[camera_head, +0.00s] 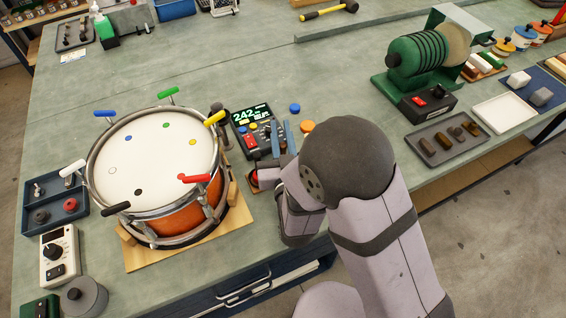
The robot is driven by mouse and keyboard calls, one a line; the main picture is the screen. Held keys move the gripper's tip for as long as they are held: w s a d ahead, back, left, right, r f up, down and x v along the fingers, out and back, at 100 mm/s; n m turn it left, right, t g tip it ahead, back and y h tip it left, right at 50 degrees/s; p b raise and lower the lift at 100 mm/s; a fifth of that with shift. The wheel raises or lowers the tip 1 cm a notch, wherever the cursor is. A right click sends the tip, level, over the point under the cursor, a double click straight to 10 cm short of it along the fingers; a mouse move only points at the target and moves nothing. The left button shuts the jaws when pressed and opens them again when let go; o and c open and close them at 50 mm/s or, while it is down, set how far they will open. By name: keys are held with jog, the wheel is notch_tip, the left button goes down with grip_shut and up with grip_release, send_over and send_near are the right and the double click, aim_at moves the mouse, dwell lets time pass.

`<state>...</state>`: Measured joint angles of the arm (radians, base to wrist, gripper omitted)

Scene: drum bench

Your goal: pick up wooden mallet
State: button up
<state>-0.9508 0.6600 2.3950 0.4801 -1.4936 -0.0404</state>
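I cannot make out a wooden mallet. A hammer-like tool (322,12) with a black head and a yellow and black handle lies at the top edge of the view. Its head is at the right, and it does not look wooden. My arm comes in from the lower right and bends down over the bench beside the drum (155,160). My own wrist hides most of my gripper. Two blue prongs (283,136) show just beyond the wrist; I cannot tell whether they are fingers or tool handles. I see nothing held.
A display box (250,118) stands between drum and wrist. A green grinder (418,57) stands at right, near a tray of dark blocks (447,139) and a white tray (503,113). A blue parts tray (58,207) lies left of the drum.

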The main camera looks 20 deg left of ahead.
grip_shut()
jog(key=shift+r, duration=0.15)
